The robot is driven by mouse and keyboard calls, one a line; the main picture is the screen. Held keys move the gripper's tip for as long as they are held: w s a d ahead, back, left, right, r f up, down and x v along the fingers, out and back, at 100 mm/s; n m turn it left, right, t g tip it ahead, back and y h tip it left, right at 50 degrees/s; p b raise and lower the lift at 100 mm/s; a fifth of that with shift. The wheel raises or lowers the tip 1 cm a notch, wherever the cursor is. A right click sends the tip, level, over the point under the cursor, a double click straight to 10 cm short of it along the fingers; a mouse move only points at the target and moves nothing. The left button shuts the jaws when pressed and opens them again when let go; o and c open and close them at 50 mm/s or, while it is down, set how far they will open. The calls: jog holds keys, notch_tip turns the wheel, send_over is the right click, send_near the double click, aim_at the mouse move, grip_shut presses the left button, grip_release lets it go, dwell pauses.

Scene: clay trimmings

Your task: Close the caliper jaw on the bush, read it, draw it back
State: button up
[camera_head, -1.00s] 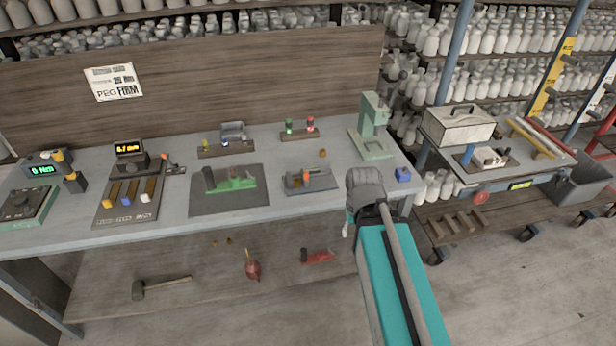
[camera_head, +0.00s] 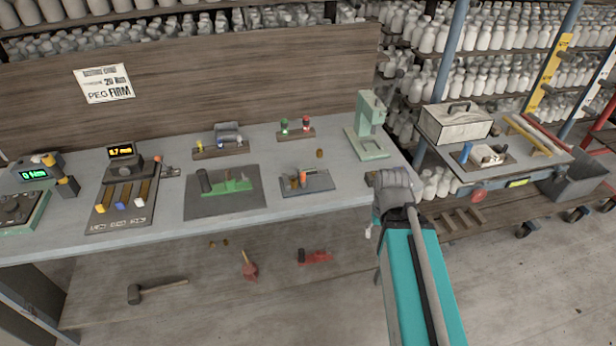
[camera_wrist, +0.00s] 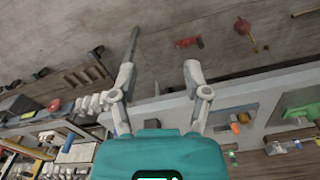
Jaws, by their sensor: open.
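A small grey fixture plate (camera_head: 320,182) with an orange-brown upright piece (camera_head: 303,178) lies on the bench; I take these for the caliper and bush, but they are too small to be sure. The wrist view shows the same fixture (camera_wrist: 243,119) and orange piece (camera_wrist: 235,128) to the right of my gripper. My gripper (camera_wrist: 160,75) is open and empty, its fingers wide apart beyond the bench's front edge. In the head view my arm hides most of it. Whether the jaw touches the piece cannot be told.
A green press (camera_head: 370,130) stands at the bench's back right. A green block fixture on a dark mat (camera_head: 222,205) lies left of the grey plate. A small amber display (camera_head: 121,151) stands further left. A mallet (camera_head: 150,290) lies on the lower shelf. A cart (camera_head: 490,170) stands right.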

jog(key=shift+d, duration=0.4)
jog(key=w+a+f+m+t+y+b, duration=0.6)
jog(key=w+a+f+m+y+b, duration=0.2)
jog(key=w+a+m+b, duration=0.4)
jog(key=w+a+f+m+t+b, duration=0.1)
jog(key=w+m+t+b, duration=0.2)
jog(key=m+b, duration=0.2)
jog(key=w+a+f+m+t+y+b, duration=0.1)
jog(key=w+m+t+b, duration=0.2)
jog(key=m+b, duration=0.3)
jog(key=w+a+m+t+y+b, duration=0.1)
jog(key=w+m+t+b, duration=0.2)
jog(key=m+b, duration=0.3)
jog(key=shift+w+a+f, duration=0.2)
jog(key=shift+a+f, duration=0.05)
jog(key=shift+f, duration=0.15)
